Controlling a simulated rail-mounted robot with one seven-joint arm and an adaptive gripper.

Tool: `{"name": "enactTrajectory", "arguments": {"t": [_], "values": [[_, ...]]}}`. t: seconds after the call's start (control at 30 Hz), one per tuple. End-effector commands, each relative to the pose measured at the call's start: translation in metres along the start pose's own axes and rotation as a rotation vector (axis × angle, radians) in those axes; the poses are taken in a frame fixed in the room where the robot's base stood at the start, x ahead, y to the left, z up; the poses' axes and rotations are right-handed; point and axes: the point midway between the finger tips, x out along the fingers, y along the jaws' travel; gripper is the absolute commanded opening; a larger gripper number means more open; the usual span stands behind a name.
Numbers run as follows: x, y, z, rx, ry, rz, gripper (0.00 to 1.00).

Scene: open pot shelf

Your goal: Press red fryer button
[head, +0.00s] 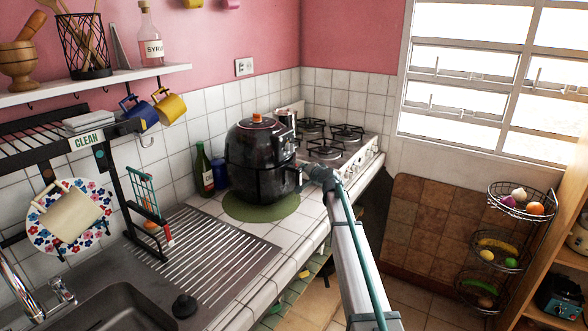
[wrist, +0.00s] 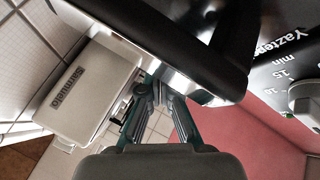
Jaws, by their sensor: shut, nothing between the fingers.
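The black fryer (head: 256,165) stands on a round green mat (head: 240,209) on the tiled counter. A small orange-red piece (head: 257,117) sits on its lid; I cannot tell whether this is the button. My gripper (head: 308,171) is at the fryer's right side, close to its front and below the lid. In the wrist view my gripper (wrist: 163,88) is shut and empty, beneath a dark, shiny edge of the fryer (wrist: 190,40). The fryer's control panel (wrist: 285,65), with printed marks and a grey knob (wrist: 305,98), shows at the right. No red button shows there.
A gas stove (head: 335,148) is behind and right of the fryer. Bottles (head: 205,170) stand to its left. The sink (head: 125,308) and ribbed drainboard (head: 210,255) are in front. A pale box (wrist: 85,90) is left of my fingers in the wrist view.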

Motion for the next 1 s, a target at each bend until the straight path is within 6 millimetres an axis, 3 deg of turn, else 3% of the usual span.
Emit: {"name": "enactTrajectory", "arguments": {"t": [0.4,1.0], "values": [[-0.025,0.02,-0.017,0.0,0.002,0.0,0.0],[-0.026,0.019,-0.019,0.0,0.001,0.0,0.0]]}}
